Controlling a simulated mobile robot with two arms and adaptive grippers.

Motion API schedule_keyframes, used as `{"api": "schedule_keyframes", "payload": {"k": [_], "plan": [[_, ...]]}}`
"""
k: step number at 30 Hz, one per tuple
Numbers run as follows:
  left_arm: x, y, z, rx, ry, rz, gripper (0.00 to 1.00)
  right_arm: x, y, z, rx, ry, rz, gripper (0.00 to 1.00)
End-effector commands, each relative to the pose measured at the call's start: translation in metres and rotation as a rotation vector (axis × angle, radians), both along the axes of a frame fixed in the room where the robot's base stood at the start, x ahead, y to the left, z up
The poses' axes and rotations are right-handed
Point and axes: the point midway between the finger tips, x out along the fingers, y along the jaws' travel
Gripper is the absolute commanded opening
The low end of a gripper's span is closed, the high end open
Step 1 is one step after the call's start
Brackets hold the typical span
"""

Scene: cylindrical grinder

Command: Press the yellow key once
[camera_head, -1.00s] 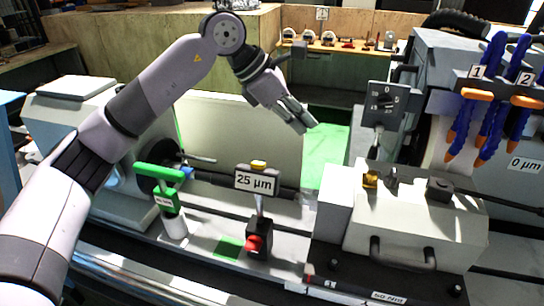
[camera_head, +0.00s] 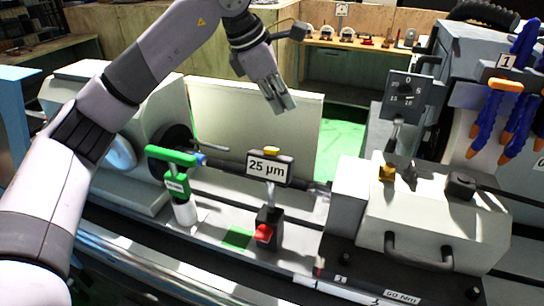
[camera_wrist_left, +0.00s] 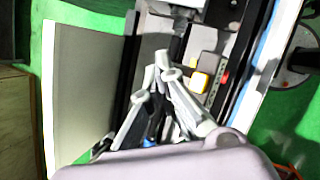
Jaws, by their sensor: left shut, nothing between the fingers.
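The yellow key (camera_head: 271,150) sits on top of the small dark gauge (camera_head: 250,170) whose display reads 25 µm. My left gripper (camera_head: 282,107) is shut and empty, with its fingers pointing down. In the head view it shows above the key, clearly apart from it. In the left wrist view the closed fingertips (camera_wrist_left: 160,66) show in front, with the yellow key (camera_wrist_left: 199,82) to their right. My right gripper is in neither view.
A green-handled tool (camera_head: 172,157) stands left of the gauge, and a red knob (camera_head: 264,233) is below it. The tailstock block (camera_head: 430,215) with a handle and another yellow part (camera_head: 387,172) is at right. A pale panel (camera_head: 255,120) stands behind.

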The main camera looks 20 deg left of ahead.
Motion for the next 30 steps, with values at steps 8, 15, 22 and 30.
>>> {"api": "schedule_keyframes", "payload": {"k": [8, 15, 22, 30], "plan": [[-0.014, 0.001, -0.042, 0.000, -0.001, 0.000, 0.00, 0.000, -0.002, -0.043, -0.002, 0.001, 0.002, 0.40], [-0.020, 0.001, -0.053, 0.000, -0.001, 0.001, 0.00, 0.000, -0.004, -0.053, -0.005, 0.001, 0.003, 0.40], [-0.021, 0.001, -0.053, 0.000, -0.001, 0.001, 0.00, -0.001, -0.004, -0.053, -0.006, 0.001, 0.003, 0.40], [-0.021, 0.001, -0.053, 0.000, 0.000, 0.001, 0.00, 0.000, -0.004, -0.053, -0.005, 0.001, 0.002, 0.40]]}}
